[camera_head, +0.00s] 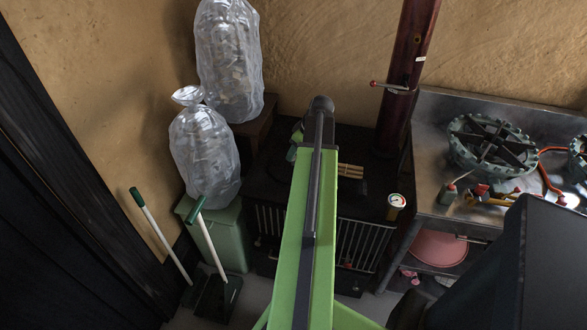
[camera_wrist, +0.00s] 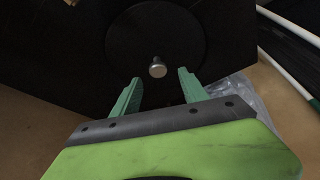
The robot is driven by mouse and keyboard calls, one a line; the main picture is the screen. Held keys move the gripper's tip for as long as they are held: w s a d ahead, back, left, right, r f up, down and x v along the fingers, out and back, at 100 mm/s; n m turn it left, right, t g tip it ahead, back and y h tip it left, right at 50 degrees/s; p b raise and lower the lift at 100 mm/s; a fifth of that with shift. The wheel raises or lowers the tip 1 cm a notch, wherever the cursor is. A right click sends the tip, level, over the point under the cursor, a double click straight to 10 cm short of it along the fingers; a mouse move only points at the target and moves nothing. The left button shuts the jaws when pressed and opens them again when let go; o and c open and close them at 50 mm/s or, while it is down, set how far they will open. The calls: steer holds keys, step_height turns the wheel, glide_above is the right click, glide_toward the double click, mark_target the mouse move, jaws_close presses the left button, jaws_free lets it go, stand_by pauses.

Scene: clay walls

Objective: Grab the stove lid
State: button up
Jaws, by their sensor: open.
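The stove lid (camera_wrist: 185,38) is a dark round plate with a silver knob (camera_wrist: 158,68) at its centre, set in the black stove top (camera_wrist: 80,55). My gripper (camera_wrist: 159,75) is open, with its two green fingers pointing at the lid. The knob shows between and just ahead of the fingertips, apart from both; the depth gap is hard to tell. In the head view the black stove (camera_head: 265,170) stands behind my green arm, which hides the lid. Only a bit of green finger (camera_head: 296,140) shows there.
Wooden sticks (camera_head: 350,171) and a dial gauge (camera_head: 396,201) are on the stove's right side. A dark red flue pipe (camera_head: 405,80) rises behind it. Filled plastic bags (camera_head: 205,150) stand at left. A metal counter with a gas burner (camera_head: 490,143) is at right.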

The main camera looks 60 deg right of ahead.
mark_target(293, 163)
steer(key=b+x, duration=0.4)
steer(key=x, duration=0.1)
steer(key=shift+d+f, duration=0.15)
jaws_close()
stand_by(1.1)
